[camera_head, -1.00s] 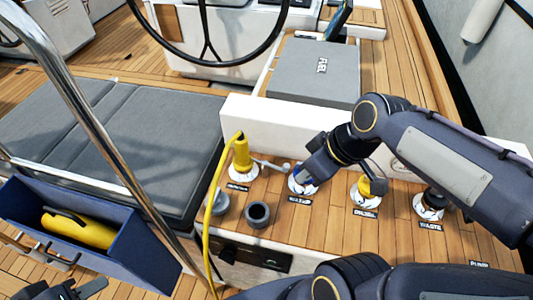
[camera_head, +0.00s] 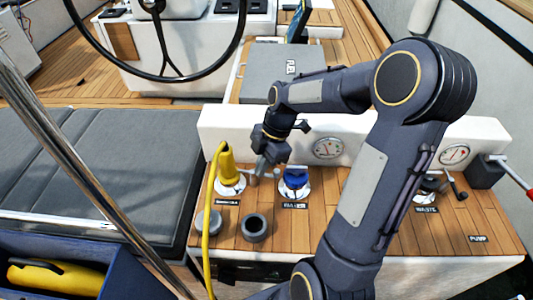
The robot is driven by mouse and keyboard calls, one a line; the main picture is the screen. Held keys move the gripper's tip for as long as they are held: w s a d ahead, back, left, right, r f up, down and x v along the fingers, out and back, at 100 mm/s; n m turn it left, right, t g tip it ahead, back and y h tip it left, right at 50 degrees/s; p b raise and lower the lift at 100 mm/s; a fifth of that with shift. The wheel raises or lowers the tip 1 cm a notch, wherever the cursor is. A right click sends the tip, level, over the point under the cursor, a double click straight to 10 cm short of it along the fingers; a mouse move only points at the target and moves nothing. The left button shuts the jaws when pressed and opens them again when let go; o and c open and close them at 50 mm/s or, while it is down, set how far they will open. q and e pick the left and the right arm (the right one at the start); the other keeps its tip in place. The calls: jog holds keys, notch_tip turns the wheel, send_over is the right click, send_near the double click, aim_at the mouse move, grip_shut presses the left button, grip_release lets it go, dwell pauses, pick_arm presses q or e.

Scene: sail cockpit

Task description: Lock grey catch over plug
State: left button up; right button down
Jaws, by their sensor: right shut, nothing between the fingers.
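The yellow plug (camera_head: 228,165) stands upright in a round white deck socket (camera_head: 230,190), with its yellow cable running down to the left. The grey catch (camera_head: 254,173) is a short lever sticking out to the right of the plug at the socket. My right gripper (camera_head: 263,170) points down at the catch, just right of the plug. Its fingers are shut and empty; they partly cover the catch, and I cannot tell whether they touch it. My left gripper is out of view.
The blue-capped water fitting (camera_head: 294,180) is close to the right. A white upstand with gauges (camera_head: 328,148) rises behind. My right forearm hides part of the wooden deck.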

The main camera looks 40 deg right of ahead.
aim_at(272, 176)
jog(key=shift+s+d+f+p, duration=0.2)
jog(key=shift+d+f+p, duration=0.15)
jog(key=shift+d+f, duration=1.15)
jog(key=shift+w+d+f+n+b, duration=0.1)
jog(key=shift+w+d+n+b, duration=0.25)
jog(key=shift+n, duration=0.45)
jog(key=shift+d+n+g, duration=0.25)
jog(key=shift+n+g, duration=0.15)
jog(key=shift+n, duration=0.2)
jog(key=shift+a, duration=0.15)
